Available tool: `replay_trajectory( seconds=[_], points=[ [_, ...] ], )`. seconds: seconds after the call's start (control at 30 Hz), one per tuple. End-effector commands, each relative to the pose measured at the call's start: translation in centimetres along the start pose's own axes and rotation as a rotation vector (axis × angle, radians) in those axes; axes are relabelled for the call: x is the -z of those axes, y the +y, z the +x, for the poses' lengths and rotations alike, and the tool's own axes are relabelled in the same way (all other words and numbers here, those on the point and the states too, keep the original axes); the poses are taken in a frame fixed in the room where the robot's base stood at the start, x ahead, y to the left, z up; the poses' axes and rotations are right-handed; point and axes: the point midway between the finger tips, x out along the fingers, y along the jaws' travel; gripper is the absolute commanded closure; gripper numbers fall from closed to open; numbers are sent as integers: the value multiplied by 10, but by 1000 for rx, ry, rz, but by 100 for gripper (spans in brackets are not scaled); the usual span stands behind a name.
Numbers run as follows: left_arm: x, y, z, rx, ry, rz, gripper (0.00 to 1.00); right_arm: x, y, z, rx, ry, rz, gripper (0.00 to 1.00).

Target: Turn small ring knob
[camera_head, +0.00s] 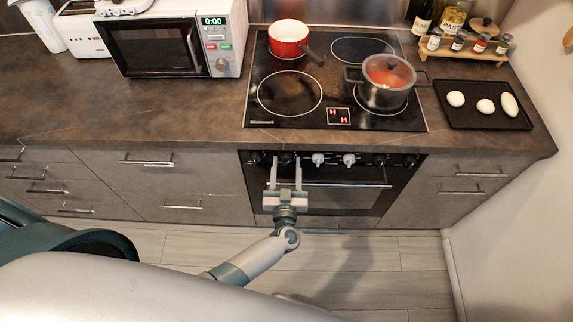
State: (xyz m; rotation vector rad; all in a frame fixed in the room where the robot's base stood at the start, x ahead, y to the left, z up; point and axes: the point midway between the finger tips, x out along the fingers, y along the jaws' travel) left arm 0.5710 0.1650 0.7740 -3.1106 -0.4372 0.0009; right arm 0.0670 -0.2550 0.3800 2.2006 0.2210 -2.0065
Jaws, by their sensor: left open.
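A row of knobs runs along the top of the oven front (340,196), under the counter edge. Two are white, a left white knob (318,159) and a right white knob (349,159); the others are dark, including dark knobs at the right end (410,161). I cannot tell which one is the small ring knob. My left gripper (285,162) is open, its two fingers pointing at the left part of the knob row. A dark knob seems to be between or just behind the fingertips; contact cannot be told. My right gripper is not in view.
The oven handle (345,185) runs just right of my left gripper. Above are the cooktop (340,54), a red pan (288,38) and a lidded pot (384,96). A microwave (175,45) stands left, a black tray (470,116) right. Floor below is clear.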

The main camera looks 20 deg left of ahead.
Motion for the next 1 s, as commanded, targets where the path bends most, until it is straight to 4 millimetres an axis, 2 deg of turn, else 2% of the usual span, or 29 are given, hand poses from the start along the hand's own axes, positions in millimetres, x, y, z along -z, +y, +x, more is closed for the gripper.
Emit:
replay_trajectory(
  seconds=[0.23, 0.27, 0.4, 0.43, 0.77, 1.0],
  points=[
    [0, 0, 0, 0, 0, 0, 53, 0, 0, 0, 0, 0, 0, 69],
    [0, 0, 0, 0, 0, 0, 55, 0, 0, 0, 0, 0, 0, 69],
    [0, 0, 0, 0, 0, -1, 89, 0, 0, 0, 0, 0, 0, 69],
    [0, 0, 0, 0, 0, -1, 94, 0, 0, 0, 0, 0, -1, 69],
    [-1, 0, 0, 1, -1, -28, 94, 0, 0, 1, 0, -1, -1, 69],
    [-2, 0, -1, 1, -2, -130, 94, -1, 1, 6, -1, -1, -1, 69]
  ],
)
